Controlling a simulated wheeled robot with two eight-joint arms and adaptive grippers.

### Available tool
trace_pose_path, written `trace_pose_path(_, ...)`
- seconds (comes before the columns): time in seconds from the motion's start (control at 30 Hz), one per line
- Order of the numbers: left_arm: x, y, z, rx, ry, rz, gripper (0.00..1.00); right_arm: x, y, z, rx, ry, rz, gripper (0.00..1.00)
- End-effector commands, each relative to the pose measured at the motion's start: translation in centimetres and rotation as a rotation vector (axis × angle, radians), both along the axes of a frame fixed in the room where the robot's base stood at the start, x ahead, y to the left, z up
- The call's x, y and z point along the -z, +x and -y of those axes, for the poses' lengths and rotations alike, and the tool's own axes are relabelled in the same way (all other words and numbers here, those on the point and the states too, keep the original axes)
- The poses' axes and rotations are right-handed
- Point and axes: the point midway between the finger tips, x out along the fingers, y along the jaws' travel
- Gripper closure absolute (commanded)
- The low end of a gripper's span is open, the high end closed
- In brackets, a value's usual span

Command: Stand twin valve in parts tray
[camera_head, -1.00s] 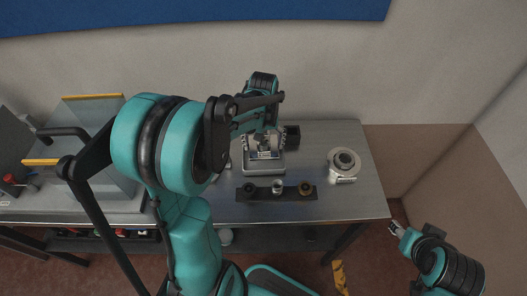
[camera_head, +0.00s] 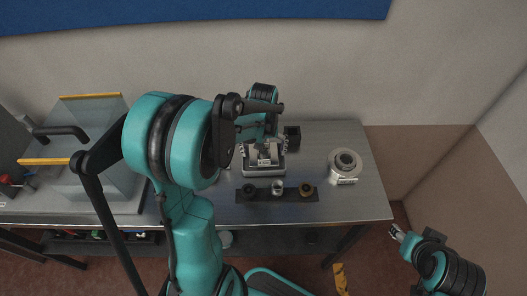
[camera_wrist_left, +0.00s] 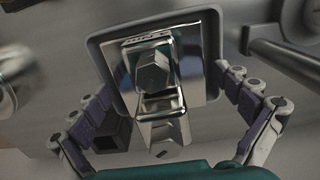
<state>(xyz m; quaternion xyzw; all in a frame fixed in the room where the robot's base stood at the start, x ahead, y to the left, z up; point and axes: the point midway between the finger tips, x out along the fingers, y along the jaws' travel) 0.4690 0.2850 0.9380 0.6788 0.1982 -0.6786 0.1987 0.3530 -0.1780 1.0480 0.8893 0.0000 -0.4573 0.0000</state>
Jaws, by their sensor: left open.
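The twin valve (camera_wrist_left: 153,72), a shiny metal part with a hexagonal head, is inside the grey parts tray (camera_wrist_left: 101,50) in the left wrist view. Its head faces the camera, and it appears upright. In the head view the valve (camera_head: 264,154) shows small above the tray (camera_head: 263,172) on the bench. My left gripper (camera_wrist_left: 172,108) is open, with one finger on each side of the valve and apart from it. It also shows over the tray in the head view (camera_head: 264,146). My right gripper (camera_head: 397,232) hangs off the bench at lower right; its jaws are too small to read.
A dark strip (camera_head: 292,196) with several round fittings lies in front of the tray. A round metal flange (camera_head: 345,162) stands to the right, a black box (camera_head: 292,134) behind. A clear-panelled station (camera_head: 92,130) fills the left. Bench right of the strip is clear.

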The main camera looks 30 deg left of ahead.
Motion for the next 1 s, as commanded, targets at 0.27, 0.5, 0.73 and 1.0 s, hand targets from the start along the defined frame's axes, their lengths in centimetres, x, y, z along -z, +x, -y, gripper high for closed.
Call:
trace_pose_path(0.27, -1.7, 0.0, 0.0, 0.000, 0.000, 0.000, 0.00, -0.8, 0.0, 0.0, 0.000, 0.000, 0.000, 0.55)
trace_pose_path(0.5, -7.0, -0.1, 0.0, 0.000, 0.000, 0.000, 0.00, -2.6, 0.0, 0.0, 0.000, 0.000, 0.000, 0.55)
trace_pose_path(0.73, -11.0, 0.0, 0.0, 0.000, 0.000, 0.000, 0.00, -3.7, 0.0, 0.0, 0.000, 0.000, 0.000, 0.55)
trace_pose_path(1.0, -13.2, -0.9, 1.0, 0.041, 0.010, 0.042, 0.00, -3.9, 0.0, 0.0, 0.000, 0.000, 0.000, 0.55)
